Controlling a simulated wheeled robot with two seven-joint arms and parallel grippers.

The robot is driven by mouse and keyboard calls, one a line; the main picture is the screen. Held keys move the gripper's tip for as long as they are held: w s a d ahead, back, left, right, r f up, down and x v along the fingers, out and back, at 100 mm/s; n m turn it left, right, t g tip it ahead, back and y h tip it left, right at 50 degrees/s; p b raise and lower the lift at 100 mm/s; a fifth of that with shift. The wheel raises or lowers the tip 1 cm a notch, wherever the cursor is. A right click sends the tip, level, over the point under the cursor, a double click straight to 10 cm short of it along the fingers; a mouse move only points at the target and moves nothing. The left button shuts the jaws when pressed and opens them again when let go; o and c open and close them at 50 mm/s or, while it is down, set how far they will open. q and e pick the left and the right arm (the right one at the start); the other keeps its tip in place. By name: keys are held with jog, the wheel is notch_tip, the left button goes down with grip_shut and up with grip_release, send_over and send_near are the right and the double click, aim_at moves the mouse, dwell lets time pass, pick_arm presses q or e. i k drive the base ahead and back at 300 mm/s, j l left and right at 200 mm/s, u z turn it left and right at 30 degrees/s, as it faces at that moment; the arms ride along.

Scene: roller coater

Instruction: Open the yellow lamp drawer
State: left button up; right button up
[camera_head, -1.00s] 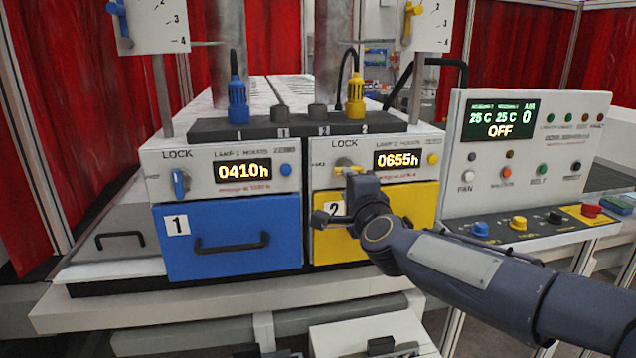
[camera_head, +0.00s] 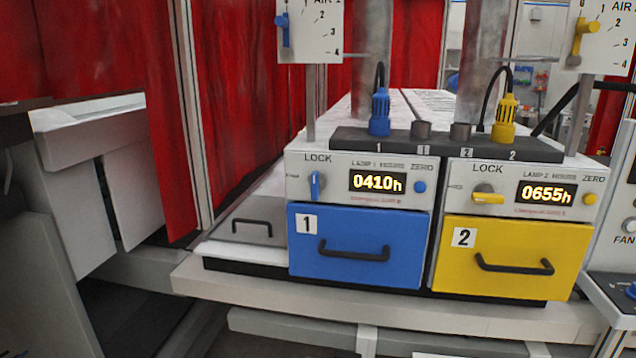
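The yellow lamp drawer (camera_head: 500,242), marked 2, is closed flush in the machine at the right. Its black handle (camera_head: 514,266) runs across the lower front and is unobstructed. Above it the yellow lock knob (camera_head: 487,198) has its lever lying horizontal, beside the display reading 0655h (camera_head: 547,194). The blue drawer (camera_head: 358,245), marked 1, is closed to its left, with its blue lock knob (camera_head: 316,186) upright. Neither of my grippers shows in the head view now.
A yellow plug (camera_head: 505,118) and a blue plug (camera_head: 380,112) stand on the dark strip above the drawers. A white ledge (camera_head: 240,292) runs below them. A grey-white cabinet (camera_head: 60,190) stands at the left. The space before the drawer fronts looks clear.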

aim_at(509, 256)
jog(key=z, duration=1.25)
